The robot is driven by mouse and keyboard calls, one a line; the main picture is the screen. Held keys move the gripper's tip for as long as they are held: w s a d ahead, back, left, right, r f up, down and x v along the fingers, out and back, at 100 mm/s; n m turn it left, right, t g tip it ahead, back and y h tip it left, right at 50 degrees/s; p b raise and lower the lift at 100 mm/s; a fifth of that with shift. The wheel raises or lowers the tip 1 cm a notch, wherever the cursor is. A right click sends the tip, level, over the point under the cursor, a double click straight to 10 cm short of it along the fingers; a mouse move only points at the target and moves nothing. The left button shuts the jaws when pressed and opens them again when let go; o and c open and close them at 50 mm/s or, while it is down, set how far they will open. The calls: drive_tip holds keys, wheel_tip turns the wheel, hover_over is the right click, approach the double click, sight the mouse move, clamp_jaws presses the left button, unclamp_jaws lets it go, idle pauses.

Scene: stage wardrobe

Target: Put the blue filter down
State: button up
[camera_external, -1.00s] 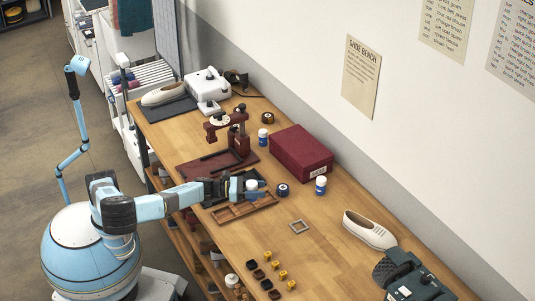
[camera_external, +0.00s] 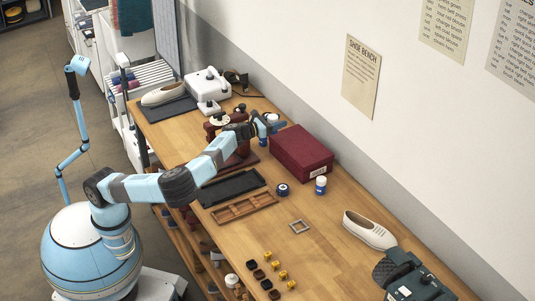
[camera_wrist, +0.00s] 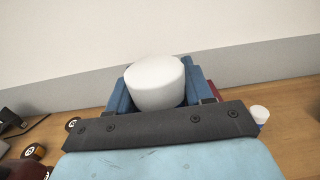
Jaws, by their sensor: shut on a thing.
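My gripper (camera_external: 270,124) is shut on a white-topped round thing (camera_wrist: 156,82) and holds it over the far side of the bench, left of the dark red box. The thing also shows as a small white spot in the external view (camera_external: 272,118). In the wrist view its smooth white top stands between my blue fingers; its lower part is hidden. I see no blue colour on it, so I cannot tell if it is the blue filter. I cannot tell how high above the bench it is.
A dark red box (camera_external: 301,154) stands right of my gripper, near the wall. A white-capped bottle (camera_external: 320,186) and a round dark blue tin (camera_external: 283,190) stand nearer. A dark red press (camera_external: 217,125) is to the left. The brown divided tray (camera_external: 243,207) lies on the bench (camera_external: 335,245).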

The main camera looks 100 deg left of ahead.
drive_tip(key=w+a+f, duration=0.2)
drive_tip(key=w+f, duration=0.1)
drive_tip(key=w+a+f, duration=0.3)
drive_tip(key=w, duration=0.1)
drive_tip(key=w+a+f, duration=0.2)
drive_tip(key=w+f, duration=0.1)
drive_tip(key=w, duration=0.1)
drive_tip(key=shift+w+a, duration=0.25)
drive_tip(key=shift+a, duration=0.1)
drive_tip(key=f, duration=0.3)
drive_tip(key=shift+w+a+f, duration=0.15)
drive_tip(key=shift+w+f, duration=0.05)
drive_tip(key=shift+f, duration=0.2)
drive_tip(key=o, duration=1.1)
drive_tip(key=shift+c, duration=0.2)
